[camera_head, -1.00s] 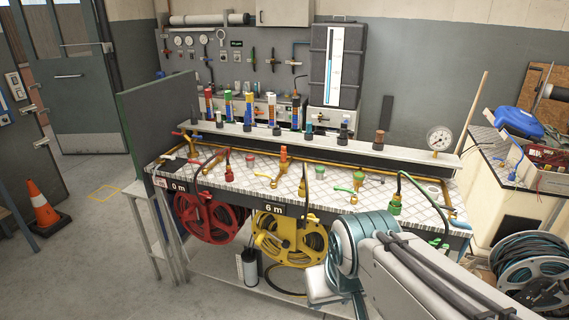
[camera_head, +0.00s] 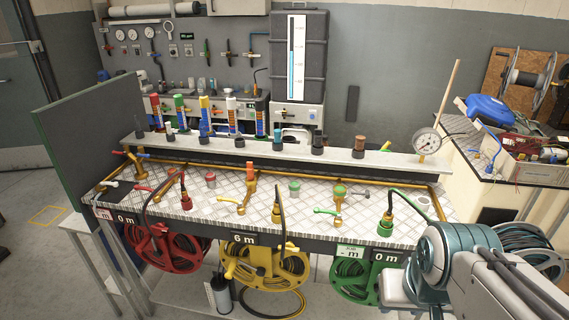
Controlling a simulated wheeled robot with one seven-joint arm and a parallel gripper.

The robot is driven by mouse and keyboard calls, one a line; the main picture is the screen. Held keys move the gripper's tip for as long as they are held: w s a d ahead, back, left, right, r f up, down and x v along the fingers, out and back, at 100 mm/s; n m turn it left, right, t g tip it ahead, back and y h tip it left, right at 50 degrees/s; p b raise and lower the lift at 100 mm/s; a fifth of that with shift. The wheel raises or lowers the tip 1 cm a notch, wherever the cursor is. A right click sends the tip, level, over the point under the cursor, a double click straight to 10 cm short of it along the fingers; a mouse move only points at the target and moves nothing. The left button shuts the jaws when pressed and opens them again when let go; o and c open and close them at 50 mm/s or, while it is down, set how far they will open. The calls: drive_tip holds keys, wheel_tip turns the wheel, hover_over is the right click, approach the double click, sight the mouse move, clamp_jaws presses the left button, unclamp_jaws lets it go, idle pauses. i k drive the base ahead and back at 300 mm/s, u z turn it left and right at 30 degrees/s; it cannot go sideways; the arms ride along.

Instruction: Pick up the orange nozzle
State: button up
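A row of small nozzles stands upright on the narrow raised shelf (camera_head: 290,152) at the back of the bench. The brownish-orange nozzle (camera_head: 359,147) near the right end of the row is the closest match to orange there. An orange upright fitting (camera_head: 251,175) also stands on the patterned bench top (camera_head: 225,203); I cannot tell whether it is a nozzle. My arm shows at the lower right, in front of the bench, apart from the nozzles. My gripper is not in view.
Red (camera_head: 170,247), yellow (camera_head: 268,264) and green (camera_head: 355,273) hose reels hang under the bench front. Black hoses rise from the bench top. A round gauge (camera_head: 427,142) and a wooden pole (camera_head: 438,105) stand at the shelf's right end. A green panel (camera_head: 90,140) borders the left.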

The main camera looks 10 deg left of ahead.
sight(250, 173)
drive_tip(key=u, duration=0.25)
drive_tip(key=i, duration=0.9)
drive_tip(key=u, duration=0.75)
